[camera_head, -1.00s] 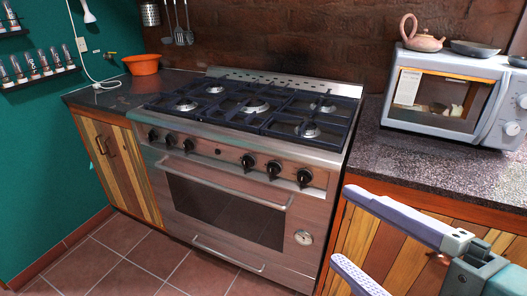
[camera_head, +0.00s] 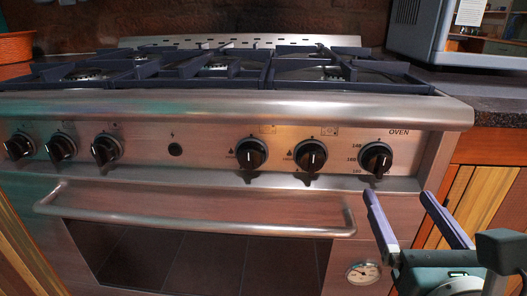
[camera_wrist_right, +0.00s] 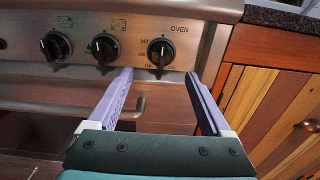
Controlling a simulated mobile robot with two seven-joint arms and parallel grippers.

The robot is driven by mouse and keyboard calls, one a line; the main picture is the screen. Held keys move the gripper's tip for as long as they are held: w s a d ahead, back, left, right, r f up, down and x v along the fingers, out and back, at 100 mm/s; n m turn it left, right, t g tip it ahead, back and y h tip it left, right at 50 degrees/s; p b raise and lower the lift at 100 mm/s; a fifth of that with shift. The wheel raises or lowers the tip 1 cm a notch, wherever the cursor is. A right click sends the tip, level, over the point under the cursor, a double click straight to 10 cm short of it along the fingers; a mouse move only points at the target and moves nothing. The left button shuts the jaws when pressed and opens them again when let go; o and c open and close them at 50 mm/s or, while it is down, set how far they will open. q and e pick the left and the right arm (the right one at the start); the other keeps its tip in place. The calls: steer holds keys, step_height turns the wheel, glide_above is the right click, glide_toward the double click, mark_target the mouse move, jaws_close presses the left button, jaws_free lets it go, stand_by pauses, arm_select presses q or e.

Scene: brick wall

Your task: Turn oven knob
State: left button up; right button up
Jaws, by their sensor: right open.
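The oven knob (camera_head: 376,159) is black, round and the rightmost on the stove's front panel, under the label OVEN, with temperature marks at its left. It also shows in the right wrist view (camera_wrist_right: 160,52), ahead of the fingers and roughly between their tips. My right gripper (camera_head: 402,208) is open and empty, below and slightly right of this knob in the head view. In the right wrist view its two purple fingers (camera_wrist_right: 162,82) point at the panel. I cannot tell the exact gap to the knob; no contact shows. My left gripper is not in view.
Two more knobs (camera_head: 311,155) (camera_head: 251,153) sit left of the oven knob. The oven handle (camera_head: 200,222) runs below the panel. A thermometer dial (camera_head: 363,272) is on the lower front. A wooden cabinet (camera_head: 480,205) and a microwave (camera_head: 440,35) are at the right.

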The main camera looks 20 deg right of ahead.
mark_target(383, 166)
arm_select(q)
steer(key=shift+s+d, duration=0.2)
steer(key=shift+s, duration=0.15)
arm_select(e)
steer(key=x, duration=0.9)
steer(key=shift+s+d, duration=0.15)
steer(key=shift+c, duration=0.3)
jaws_close()
steer(key=shift+r, duration=0.1)
